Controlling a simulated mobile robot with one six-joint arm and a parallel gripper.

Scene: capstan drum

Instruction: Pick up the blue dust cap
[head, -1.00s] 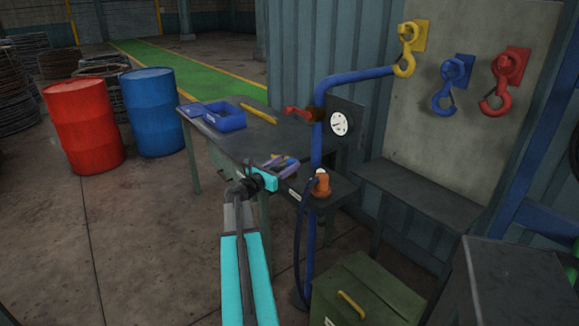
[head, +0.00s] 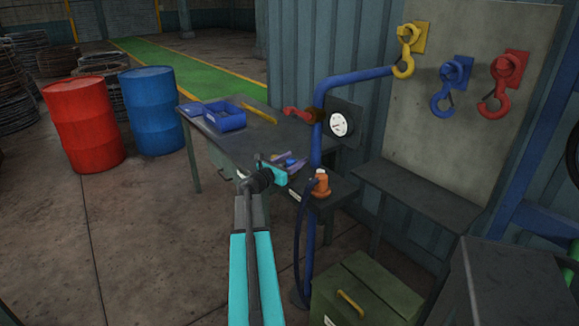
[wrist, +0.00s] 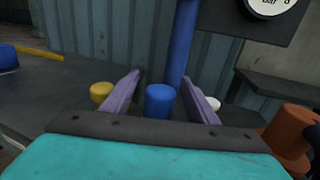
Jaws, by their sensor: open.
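The blue dust cap (wrist: 160,101) stands upright in the wrist view, midway between the two purple fingers of my gripper (wrist: 160,95). The fingers are open, with a gap on each side of the cap. The lower part of the cap is hidden behind my gripper's dark palm edge. In the head view my gripper (head: 290,166) is over the near end of the dark workbench, and a small patch of the blue cap (head: 290,161) shows between the fingers.
A yellow cap (wrist: 101,93) stands left of the fingers and a white one (wrist: 214,103) just behind the right finger. A blue pipe (wrist: 182,42) rises behind the blue cap. An orange fitting (wrist: 289,130) is close at right. The workbench (head: 250,145) holds a blue tray (head: 224,119).

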